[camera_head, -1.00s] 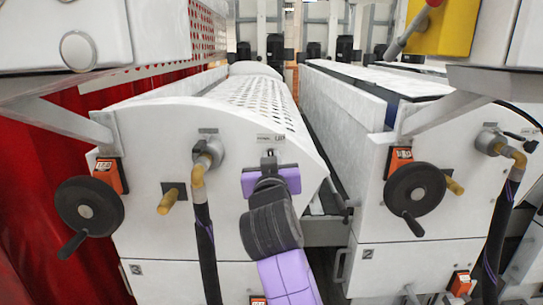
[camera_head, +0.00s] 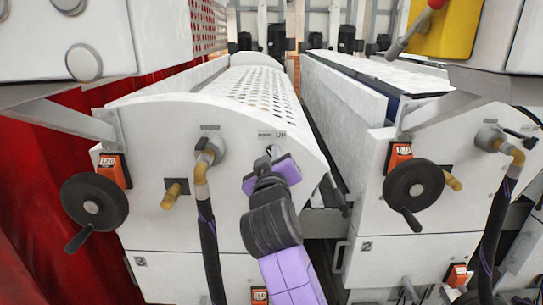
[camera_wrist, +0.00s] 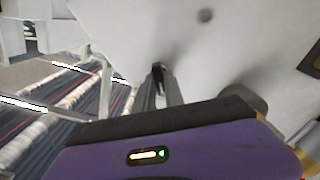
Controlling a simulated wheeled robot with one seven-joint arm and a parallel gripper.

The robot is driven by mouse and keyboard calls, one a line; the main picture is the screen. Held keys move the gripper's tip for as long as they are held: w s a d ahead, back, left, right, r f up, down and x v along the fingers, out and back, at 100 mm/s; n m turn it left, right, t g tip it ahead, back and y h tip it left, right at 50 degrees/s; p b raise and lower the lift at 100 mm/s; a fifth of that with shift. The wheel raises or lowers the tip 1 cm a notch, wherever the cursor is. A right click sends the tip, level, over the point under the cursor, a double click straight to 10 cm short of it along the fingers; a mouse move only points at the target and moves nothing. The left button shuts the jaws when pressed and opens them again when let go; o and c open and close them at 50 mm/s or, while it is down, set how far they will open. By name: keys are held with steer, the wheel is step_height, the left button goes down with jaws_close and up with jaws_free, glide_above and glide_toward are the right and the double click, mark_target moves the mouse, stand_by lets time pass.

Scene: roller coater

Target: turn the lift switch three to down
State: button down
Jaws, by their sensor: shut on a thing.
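The lift switch (camera_wrist: 157,68) is a small dark knob on the white machine panel, seen between my fingertips in the wrist view. My gripper (camera_head: 272,153) is at the upper right of the left machine's front panel, just below a small label plate (camera_head: 271,134) whose right end seems to read "UP". My gripper (camera_wrist: 161,77) is shut on the switch, with its fingers pointing at the panel. Its purple body is tilted in the head view. The fingers and body hide most of the switch, so I cannot tell its exact angle.
A hose (camera_head: 205,220) hangs from a fitting left of my arm. A black handwheel (camera_head: 94,206) and a brass-coloured handle (camera_head: 172,196) are farther left. The right machine has another handwheel (camera_head: 413,188). A yellow box (camera_head: 428,28) with a red-knobbed lever is above.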

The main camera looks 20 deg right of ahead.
steer(key=c, duration=1.4)
jaws_free()
steer(key=shift+c, duration=0.2)
steer(key=b+v, duration=0.2)
steer(key=v, duration=0.5)
steer(key=shift+s+a, duration=0.15)
steer(key=shift+s, duration=0.2)
